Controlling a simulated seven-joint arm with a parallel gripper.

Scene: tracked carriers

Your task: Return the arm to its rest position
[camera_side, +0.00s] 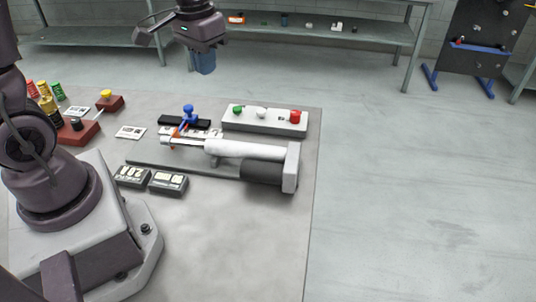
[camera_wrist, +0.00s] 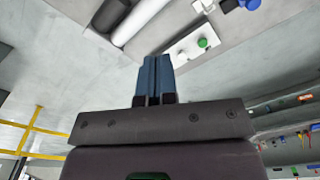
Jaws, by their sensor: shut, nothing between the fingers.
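My gripper (camera_side: 205,70) is raised over the back of the work table in the side view, its blue fingers together and empty. In the wrist view the two blue fingers (camera_wrist: 154,62) lie flat against each other with nothing between them. In the side view the gripper hangs above and behind the table's fixtures, apart from them. A white cylinder (camera_side: 245,150) and a dark cylinder (camera_side: 262,172) join a grey end block.
A grey box with green, white and red buttons (camera_side: 264,129) stands behind the cylinder. Two dark labelled boxes (camera_side: 168,183) lie in front. A red block (camera_side: 79,134) and small bottles stand at left. Shelves (camera_side: 330,36) line the back. The table's front right is clear.

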